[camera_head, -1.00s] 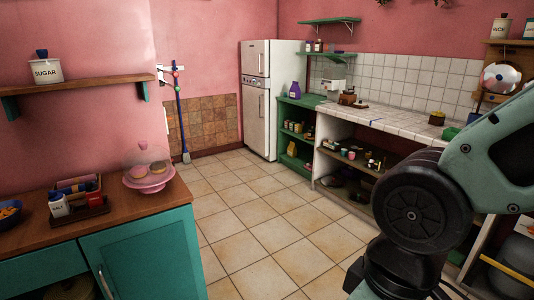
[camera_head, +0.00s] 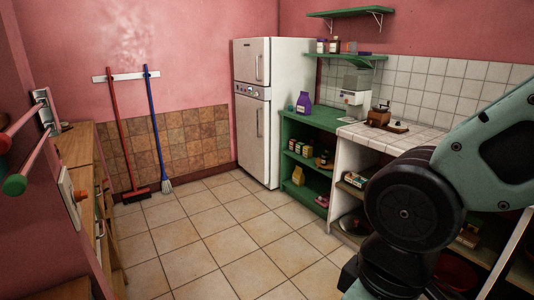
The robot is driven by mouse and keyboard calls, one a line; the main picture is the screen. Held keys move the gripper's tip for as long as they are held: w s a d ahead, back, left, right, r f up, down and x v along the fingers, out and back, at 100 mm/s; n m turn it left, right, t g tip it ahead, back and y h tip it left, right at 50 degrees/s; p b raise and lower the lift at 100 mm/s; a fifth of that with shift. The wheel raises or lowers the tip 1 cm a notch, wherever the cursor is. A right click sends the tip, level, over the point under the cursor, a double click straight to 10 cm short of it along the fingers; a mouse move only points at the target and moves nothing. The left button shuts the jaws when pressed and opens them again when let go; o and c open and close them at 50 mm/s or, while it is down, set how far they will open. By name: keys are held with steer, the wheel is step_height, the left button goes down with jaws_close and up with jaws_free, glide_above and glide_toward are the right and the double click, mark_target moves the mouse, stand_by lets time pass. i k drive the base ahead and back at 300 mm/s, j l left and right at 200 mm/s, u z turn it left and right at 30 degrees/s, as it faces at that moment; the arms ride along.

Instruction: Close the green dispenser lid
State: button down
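I cannot make out a green dispenser or its lid in this view. A white appliance with a greyish upper part (camera_head: 355,98) stands at the far end of the tiled counter, too small to tell whether it is a dispenser. My arm's dark joint and pale green link fill the right side and hide much of the counter there. My gripper is out of the frame, so its state does not show.
Tiled floor (camera_head: 215,240) is clear ahead, up to the white fridge (camera_head: 254,115). A green open shelf (camera_head: 315,125) and the tiled counter (camera_head: 395,137) stand on the right. A wooden cabinet (camera_head: 77,150) is close on the left; a broom (camera_head: 122,130) hangs behind it.

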mark_target(359, 63)
steer(key=i, duration=2.25)
steer(key=i+z, duration=0.1)
steer(key=i, duration=0.9)
steer(key=i+j+z, duration=0.1)
steer(key=i, duration=0.9)
steer(key=i+j+z, duration=0.15)
steer(key=i+j, duration=0.05)
steer(key=i, duration=0.05)
